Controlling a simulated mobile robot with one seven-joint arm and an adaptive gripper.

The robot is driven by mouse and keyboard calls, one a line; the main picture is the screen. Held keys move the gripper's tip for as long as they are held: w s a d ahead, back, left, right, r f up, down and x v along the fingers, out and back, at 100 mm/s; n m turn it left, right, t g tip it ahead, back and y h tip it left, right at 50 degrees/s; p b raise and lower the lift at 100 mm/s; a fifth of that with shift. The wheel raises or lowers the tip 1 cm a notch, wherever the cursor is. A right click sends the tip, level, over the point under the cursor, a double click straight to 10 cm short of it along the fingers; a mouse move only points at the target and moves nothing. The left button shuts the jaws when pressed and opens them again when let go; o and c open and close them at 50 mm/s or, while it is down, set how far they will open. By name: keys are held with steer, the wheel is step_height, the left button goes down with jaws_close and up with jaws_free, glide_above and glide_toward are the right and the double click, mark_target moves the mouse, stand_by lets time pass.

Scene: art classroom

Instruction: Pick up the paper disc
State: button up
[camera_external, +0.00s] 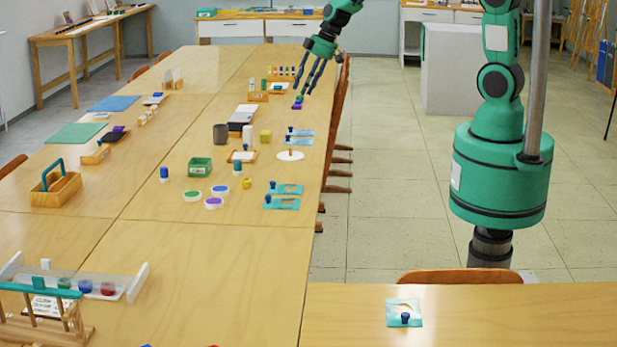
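A white disc (283,157), which looks like the paper disc, lies flat near the right edge of the long wooden table. A small brownish thing, too small to make out, sits at its middle. My gripper (308,84) is in the air near the far right side of the table, beyond the disc in the picture. Its fingers point down and are spread apart, with nothing seen between them. It is well away from the disc.
Blue cards with dark stamps (300,138) lie behind the disc, and more (286,189) lie in front. A clipboard (243,156), yellow block (265,136) and green box (199,167) stand to its left. Chairs (339,125) line the table's right edge.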

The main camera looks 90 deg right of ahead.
steer(key=d+f, duration=0.9)
steer(key=f, duration=0.4)
steer(key=shift+d, duration=0.3)
steer(key=shift+w, duration=0.1)
steer(key=b, duration=0.1)
glide_toward(290, 152)
steer(key=shift+w+d+f, duration=0.3)
steer(key=shift+w+f, duration=0.35)
steer(key=shift+f, duration=0.25)
steer(key=shift+f, duration=0.1)
steer(key=shift+b+x, duration=0.6)
steer(key=shift+x, duration=1.95)
steer(key=shift+c, duration=0.2)
steer(key=c, duration=0.7)
